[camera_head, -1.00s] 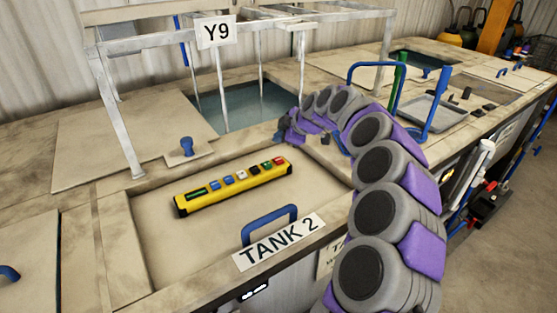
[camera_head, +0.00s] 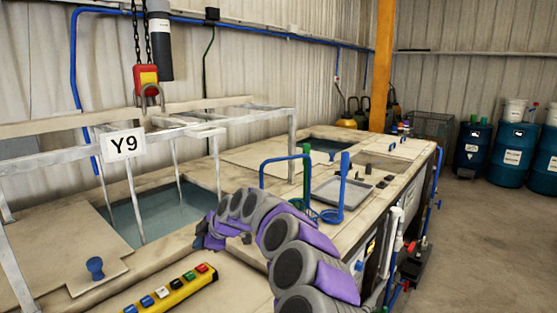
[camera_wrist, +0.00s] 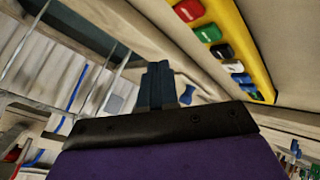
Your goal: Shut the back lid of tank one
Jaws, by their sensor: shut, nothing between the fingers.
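I cannot tell which lid is the back lid of tank one, as no tank-one label is readable. My gripper (camera_head: 207,236) is at the near right edge of the water-filled bay. In the wrist view its fingers (camera_wrist: 158,85) are together and empty.
A yellow button box (camera_head: 172,292) lies on the near lid. A blue knob (camera_head: 95,267) stands at left. Blue and green uprights (camera_head: 308,175) and a grey tray (camera_head: 341,192) are on the bench beyond my arm. A hoist hook (camera_head: 151,93) hangs at upper left.

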